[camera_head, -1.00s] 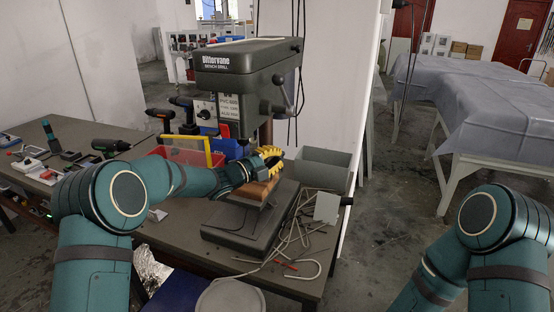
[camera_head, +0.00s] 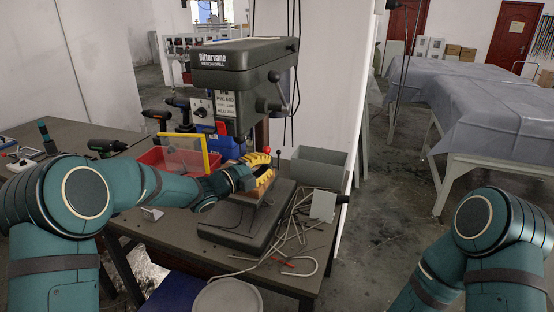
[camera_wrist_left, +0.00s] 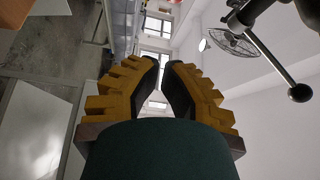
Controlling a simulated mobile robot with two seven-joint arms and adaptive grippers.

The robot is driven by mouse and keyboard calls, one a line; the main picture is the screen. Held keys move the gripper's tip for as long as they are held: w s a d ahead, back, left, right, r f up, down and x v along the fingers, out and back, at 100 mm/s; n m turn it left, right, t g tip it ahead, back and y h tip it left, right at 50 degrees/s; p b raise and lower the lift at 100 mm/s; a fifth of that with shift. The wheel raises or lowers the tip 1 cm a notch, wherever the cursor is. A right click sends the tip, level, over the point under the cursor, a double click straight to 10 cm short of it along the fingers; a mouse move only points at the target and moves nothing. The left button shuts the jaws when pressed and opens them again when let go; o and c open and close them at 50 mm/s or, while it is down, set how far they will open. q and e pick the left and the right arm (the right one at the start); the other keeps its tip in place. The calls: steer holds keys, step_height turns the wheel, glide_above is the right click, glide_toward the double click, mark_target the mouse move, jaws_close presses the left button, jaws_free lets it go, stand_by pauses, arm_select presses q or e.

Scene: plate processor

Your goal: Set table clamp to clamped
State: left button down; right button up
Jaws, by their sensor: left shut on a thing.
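The grey drill press (camera_head: 245,62) stands on the workbench. The table clamp shows only as a small red knob (camera_head: 267,150) by my left fingertips; the rest is hidden behind the gripper. My left gripper (camera_head: 264,168), with yellow-padded fingers, is low beside the press column, above the dark press base (camera_head: 240,226). Its fingers (camera_wrist_left: 165,62) are drawn close together in the left wrist view, with a narrow gap at the tips. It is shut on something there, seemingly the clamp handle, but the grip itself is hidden. My right gripper is out of view; only that arm shows.
A wooden block (camera_head: 258,192) lies under the left gripper. A red bin (camera_head: 165,160) and a yellow frame (camera_head: 190,150) are left of it; a grey open box (camera_head: 318,168) is right. Loose cables (camera_head: 290,240) lie on the bench. The press's ball-ended lever (camera_wrist_left: 275,65) hangs nearby.

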arm_select(q)
steer(key=v, duration=0.3)
steer(key=shift+s, duration=0.3)
steer(key=s+f+n+g+y, duration=0.1)
steer(key=s+f+n+y, duration=0.35)
steer(key=f+n, duration=0.55)
steer(key=s+f+n+g+y, duration=0.1)
steer(key=s+f+n+y, duration=0.35)
steer(key=f, duration=0.85)
steer(key=s+f+n+g, duration=0.4)
steer(key=s+f+n, duration=0.2)
steer(key=s, duration=0.6)
steer(key=s+f+n+g+y, duration=0.1)
steer(key=s+f+n+g, duration=0.3)
steer(key=s, duration=0.9)
step_height(320, 180, down, 4)
steer(key=a+n, duration=0.1)
steer(key=n, duration=0.2)
steer(key=shift+g, duration=0.3)
